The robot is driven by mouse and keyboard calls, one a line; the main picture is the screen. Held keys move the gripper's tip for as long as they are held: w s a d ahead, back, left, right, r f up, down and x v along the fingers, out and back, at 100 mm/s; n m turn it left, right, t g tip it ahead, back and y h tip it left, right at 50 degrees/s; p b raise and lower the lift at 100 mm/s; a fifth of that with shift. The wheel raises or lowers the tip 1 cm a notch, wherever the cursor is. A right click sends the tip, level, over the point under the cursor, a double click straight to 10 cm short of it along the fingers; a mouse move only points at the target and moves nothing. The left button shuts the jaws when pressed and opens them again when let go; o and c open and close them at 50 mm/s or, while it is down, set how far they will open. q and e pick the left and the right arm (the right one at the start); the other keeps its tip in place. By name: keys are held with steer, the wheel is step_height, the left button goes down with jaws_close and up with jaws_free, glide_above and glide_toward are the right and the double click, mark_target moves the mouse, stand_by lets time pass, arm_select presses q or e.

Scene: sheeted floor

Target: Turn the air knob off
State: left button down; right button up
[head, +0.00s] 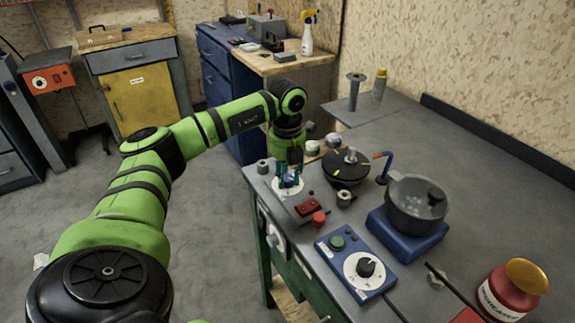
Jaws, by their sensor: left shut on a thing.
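My left gripper (290,179) points down at the near left edge of the grey workbench, its fingers on either side of a small blue knob (291,180). The knob sits on a round white dial plate (288,189). The gripper is shut on the knob, and the fingers partly hide it. I cannot read the dial's marks or the knob's angle. My right gripper is not in view.
Right of the gripper are a black round turntable (347,168) and a grey pot (416,201) on a blue base. Nearer are a red switch block (309,207), a red button (319,219) and a blue control box (357,264). A red canister (508,294) stands front right.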

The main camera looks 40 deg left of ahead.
arm_select(q)
steer(key=n+p, duration=0.2)
steer(key=n, duration=0.4)
steer(key=shift+n, duration=0.3)
steer(key=n+p, duration=0.2)
steer(key=n, duration=0.4)
steer(key=shift+n, duration=0.3)
steer(key=c, duration=0.9)
jaws_free()
